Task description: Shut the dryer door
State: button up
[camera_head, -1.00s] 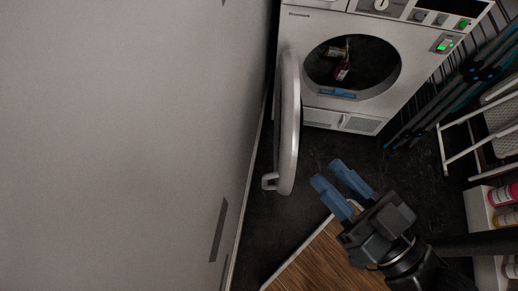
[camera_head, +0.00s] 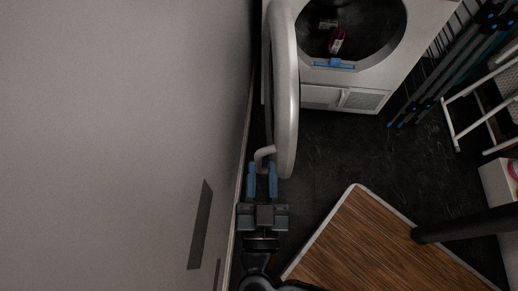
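The white dryer (camera_head: 318,97) stands at the top of the view with its round opening (camera_head: 375,42) uncovered. Its round door (camera_head: 285,85) is swung wide open to the left, seen nearly edge-on near the wall. A handle (camera_head: 264,153) sticks out at the door's lower end. My gripper (camera_head: 262,168) is at this handle, its two blue fingers apart and pointing up the picture, with the handle's end at or between the fingertips. I cannot tell whether the fingers touch it.
A grey wall (camera_head: 120,120) runs close along the left of the door and gripper. A wooden-topped surface (camera_head: 370,240) is at the lower right. A folded rack and chair (camera_head: 480,105) stand at the right. Dark floor (camera_head: 340,150) is clear before the dryer.

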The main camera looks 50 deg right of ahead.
aim_at(258, 163)
jog(key=f+g, duration=0.1)
jog(key=f, duration=0.1)
jog(key=w+f+b, duration=0.1)
jog(key=f, duration=0.2)
jog(key=w+f+g+b, duration=0.1)
jog(key=f, duration=0.1)
jog(key=shift+a+f+g+h, duration=0.15)
jog(key=shift+a+g+h, duration=0.05)
jog(key=shift+g+h, duration=0.1)
jog(key=shift+b+x, duration=1.05)
jog(key=shift+x, duration=2.75)
jog(key=shift+s, duration=0.1)
jog(key=shift+c, duration=0.4)
grip_shut()
